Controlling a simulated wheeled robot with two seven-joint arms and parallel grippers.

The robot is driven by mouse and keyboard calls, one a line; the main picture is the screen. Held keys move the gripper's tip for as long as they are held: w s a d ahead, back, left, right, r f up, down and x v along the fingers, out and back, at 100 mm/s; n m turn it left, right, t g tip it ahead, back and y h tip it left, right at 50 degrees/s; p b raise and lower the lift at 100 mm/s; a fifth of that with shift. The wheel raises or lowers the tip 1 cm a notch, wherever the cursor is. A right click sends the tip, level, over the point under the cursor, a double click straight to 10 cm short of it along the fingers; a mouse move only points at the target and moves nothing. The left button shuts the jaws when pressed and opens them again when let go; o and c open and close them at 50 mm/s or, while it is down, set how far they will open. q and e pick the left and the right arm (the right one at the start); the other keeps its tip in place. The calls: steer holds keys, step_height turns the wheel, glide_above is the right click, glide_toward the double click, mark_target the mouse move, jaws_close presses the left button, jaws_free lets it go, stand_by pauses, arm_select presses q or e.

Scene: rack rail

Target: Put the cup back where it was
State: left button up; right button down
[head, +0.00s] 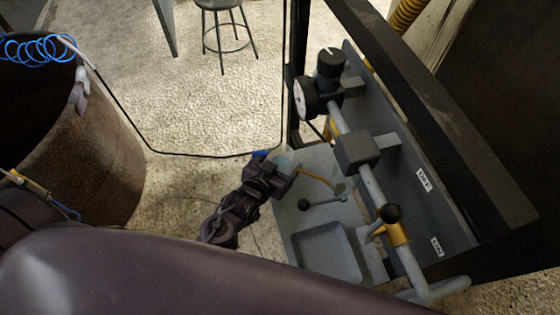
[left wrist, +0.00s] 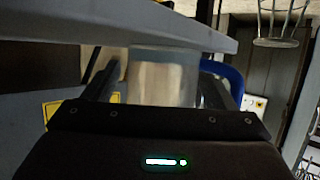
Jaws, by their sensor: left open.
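A clear, see-through cup (left wrist: 163,78) shows in the left wrist view between the two fingers of my left gripper (left wrist: 158,88). The fingers stand apart on either side of it, and I cannot tell whether they touch it. In the head view my left gripper (head: 286,174) is at the left edge of the grey panel (head: 302,222), with a faint clear shape, likely the cup (head: 283,160), at its tips. What the cup rests on is hidden. My right gripper is not in view.
A rail with a gauge (head: 310,99), a clamp block (head: 357,150) and a yellow-collared valve (head: 398,233) runs along the panel's right. A recessed tray (head: 325,250) lies near the gripper. A rusty barrel (head: 95,150) stands left. A grey slab (left wrist: 120,25) crosses above the fingers.

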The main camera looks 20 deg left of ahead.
arm_select(q)
steer(key=shift+r, duration=0.2)
steer(key=p+v, duration=0.1)
steer(key=v, duration=1.1)
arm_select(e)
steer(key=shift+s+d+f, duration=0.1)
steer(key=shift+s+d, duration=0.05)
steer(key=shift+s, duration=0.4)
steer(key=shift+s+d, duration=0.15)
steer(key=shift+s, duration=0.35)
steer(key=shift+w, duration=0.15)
